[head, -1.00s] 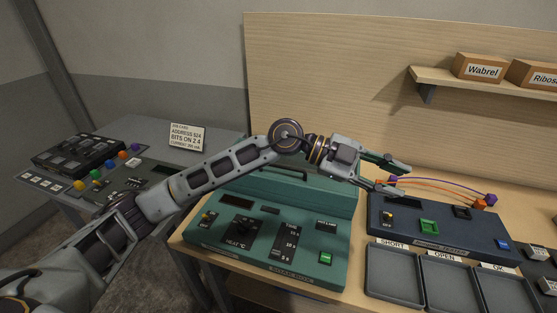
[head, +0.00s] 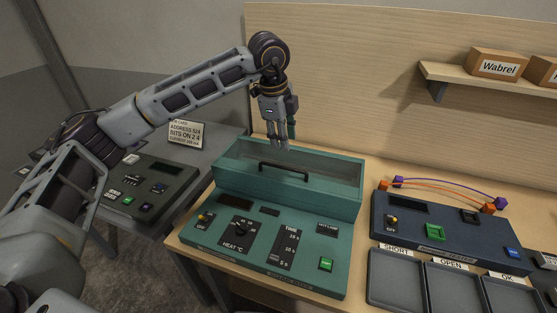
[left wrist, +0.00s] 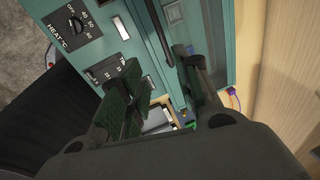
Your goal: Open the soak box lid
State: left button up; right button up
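The soak box (head: 205,222) is a teal console with dials and a green button on its front panel. Its raised rear part has a see-through lid (head: 335,172), which is closed. A dark bar handle (head: 284,171) lies across the lid; it also shows in the left wrist view (left wrist: 158,35). My left gripper (head: 278,146) points down just above and behind the handle, apart from it in the head view. In the left wrist view its two fingers (left wrist: 160,68) are spread with a gap and nothing held. My right gripper is not in view.
A dark blue tester (head: 450,232) with orange and purple leads stands to the right, with labelled trays (head: 395,275) in front. A grey console (head: 150,185) stands on the left side table. A wooden back panel (head: 340,80) rises behind the box.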

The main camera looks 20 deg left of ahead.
aim_at(277, 166)
pick_arm(q)
jog(key=a, duration=0.2)
jog(key=r+n+y, duration=0.1)
jog(key=shift+w+a+r, duration=0.1)
jog(key=shift+w+a, duration=0.2)
jog(key=shift+a, duration=0.1)
jog(key=shift+w+d+f+p, duration=0.1)
jog(key=shift+w+f+p, duration=0.4)
jog(key=shift+f, duration=1.75)
jog(key=shift+w+a+f+p, duration=0.1)
jog(key=shift+w+f+p, duration=0.4)
jog(key=shift+f, duration=1.8)
jog(key=shift+w+d+f+p, duration=0.1)
jog(key=shift+w+f+p, duration=0.35)
jog(key=shift+f, duration=1.8)
jog(key=shift+c, duration=0.5)
grip_shut()
